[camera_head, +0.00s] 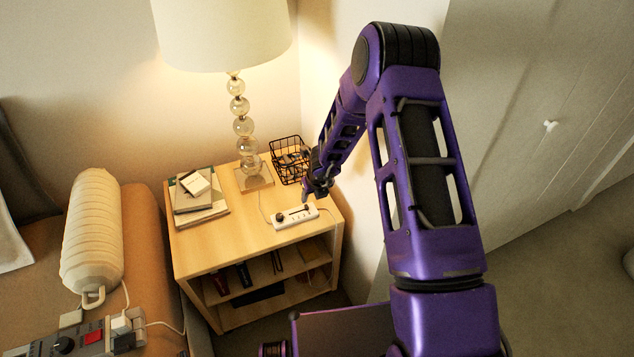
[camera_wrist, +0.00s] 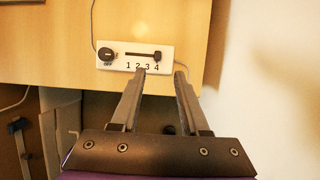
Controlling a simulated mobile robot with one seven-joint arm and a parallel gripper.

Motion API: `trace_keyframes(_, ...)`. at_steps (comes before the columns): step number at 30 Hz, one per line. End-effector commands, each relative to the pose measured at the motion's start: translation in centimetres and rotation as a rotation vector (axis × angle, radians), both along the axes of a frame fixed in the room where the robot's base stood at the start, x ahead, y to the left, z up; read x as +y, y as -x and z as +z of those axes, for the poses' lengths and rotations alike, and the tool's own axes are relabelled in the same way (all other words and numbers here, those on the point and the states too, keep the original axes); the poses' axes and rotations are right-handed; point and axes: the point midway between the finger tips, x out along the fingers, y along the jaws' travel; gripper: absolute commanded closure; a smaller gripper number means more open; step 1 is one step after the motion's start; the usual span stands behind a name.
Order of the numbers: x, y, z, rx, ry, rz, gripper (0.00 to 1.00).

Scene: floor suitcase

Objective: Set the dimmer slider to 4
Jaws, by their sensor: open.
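The white dimmer box (camera_head: 297,216) lies near the front edge of the wooden nightstand's top. In the wrist view the dimmer box (camera_wrist: 114,60) shows a round black knob (camera_wrist: 106,54) at left above "OFF", and a dark horizontal slot with the numbers 1 to 4 below it. The black slider handle (camera_wrist: 158,56) sits at the slot's right end, above the 4. My gripper (camera_wrist: 160,71) is open and empty. Its fingertips point at the box's right part, the left one by the numbers, the right one past the box's right edge. In the head view my gripper (camera_head: 318,192) is just beyond the box.
The nightstand (camera_head: 240,233) also bears a lamp (camera_head: 243,126), books (camera_head: 200,211) and a black wire basket (camera_head: 288,172). A wall stands close on the right. A cable runs from the box. Shelves below hold several items.

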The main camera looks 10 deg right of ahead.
Motion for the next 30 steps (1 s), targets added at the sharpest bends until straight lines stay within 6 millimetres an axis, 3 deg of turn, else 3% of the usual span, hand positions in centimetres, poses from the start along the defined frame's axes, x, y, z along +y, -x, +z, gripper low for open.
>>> trace_keyframes(1, -0.2, 0.4, 1.7, -0.002, 0.0, 0.0, 0.55)
trace_keyframes(6, -0.7, 1.9, 5.5, -0.002, 0.002, -0.002, 0.55)
trace_keyframes(12, -1.0, 3.1, 8.1, 0.0, 0.001, -0.002, 0.55)
trace_keyframes(30, -1.1, 3.5, 8.8, 0.001, 0.002, -0.002, 0.55)
